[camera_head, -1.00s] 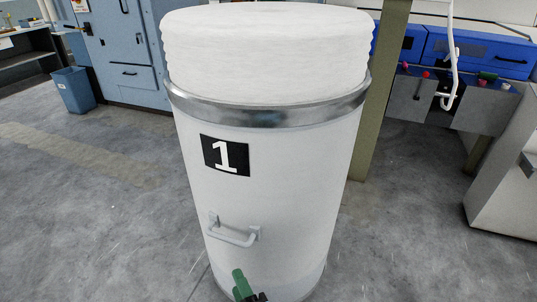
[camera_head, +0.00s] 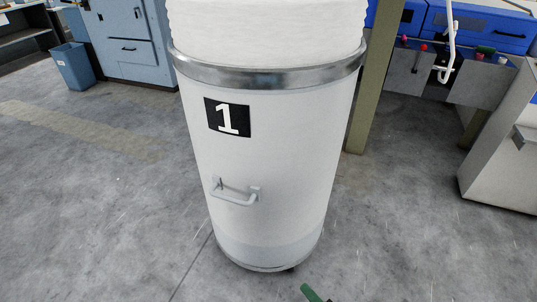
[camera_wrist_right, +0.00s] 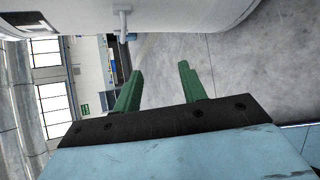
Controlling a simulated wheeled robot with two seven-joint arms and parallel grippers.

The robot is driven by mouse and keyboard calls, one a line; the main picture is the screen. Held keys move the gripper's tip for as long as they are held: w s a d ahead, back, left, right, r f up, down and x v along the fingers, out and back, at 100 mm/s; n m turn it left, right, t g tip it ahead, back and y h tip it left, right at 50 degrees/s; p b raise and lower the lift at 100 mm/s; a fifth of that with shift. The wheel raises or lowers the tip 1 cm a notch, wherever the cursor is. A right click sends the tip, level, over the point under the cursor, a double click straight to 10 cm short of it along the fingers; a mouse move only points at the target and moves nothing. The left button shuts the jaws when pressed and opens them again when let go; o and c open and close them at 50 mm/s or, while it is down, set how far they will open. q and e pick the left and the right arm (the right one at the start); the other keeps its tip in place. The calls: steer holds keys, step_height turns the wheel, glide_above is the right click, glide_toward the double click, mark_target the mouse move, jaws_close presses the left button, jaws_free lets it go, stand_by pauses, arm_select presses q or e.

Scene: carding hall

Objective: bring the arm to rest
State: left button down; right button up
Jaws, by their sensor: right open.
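My right gripper (camera_wrist_right: 160,82) shows in the right wrist view with its two green fingers spread apart and nothing between them. In the head view only a green fingertip of the right gripper (camera_head: 311,293) shows at the bottom edge, in front of and below the can. The tall white can (camera_head: 290,160) marked 1 stands upright on the floor, apart from that fingertip. Its grey handle (camera_head: 234,195) is on the front, and the handle also shows at the top of the right wrist view (camera_wrist_right: 123,24). My left gripper is not in view.
White coiled sliver (camera_head: 265,28) rises above the can's metal rim. A green post (camera_head: 375,75) stands behind it. Blue cabinets (camera_head: 125,40) and a blue bin (camera_head: 74,66) are at the back left. A pale machine (camera_head: 505,145) is at the right. Grey floor (camera_head: 100,220) is clear at left.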

steer(key=s+d+f+m+g+h, duration=0.1)
steer(key=d+f+m+h, duration=0.15)
steer(key=d+f, duration=0.45)
steer(key=s+d+f+m+g+h, duration=0.1)
steer(key=s+d+f+m+h, duration=0.15)
steer(key=d, duration=0.95)
steer(key=s+d+f+m+g+h, duration=0.1)
steer(key=d+f+m+h, duration=0.15)
steer(key=d+f, duration=0.45)
steer(key=s+d+f+m+g+h, duration=0.2)
steer(key=s+d+m+g, duration=0.2)
steer(key=s+d+m, duration=0.55)
steer(key=s+d+f+m+g+h, duration=0.25)
steer(key=s+d+m, duration=0.25)
steer(key=s+d, duration=0.8)
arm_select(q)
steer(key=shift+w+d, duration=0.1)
arm_select(e)
steer(key=a+f+m+y, duration=0.1)
steer(key=a+f, duration=0.2)
steer(key=a, duration=0.6)
steer(key=a+f+m+g+y, duration=0.1)
steer(key=a+f, duration=0.2)
steer(key=a, duration=0.6)
steer(key=a+f+y, duration=0.2)
steer(key=a+f, duration=0.1)
steer(key=a, duration=0.6)
steer(key=shift+a+f+m, duration=0.25)
steer(key=shift+a+m, duration=0.05)
steer(key=shift+m, duration=0.1)
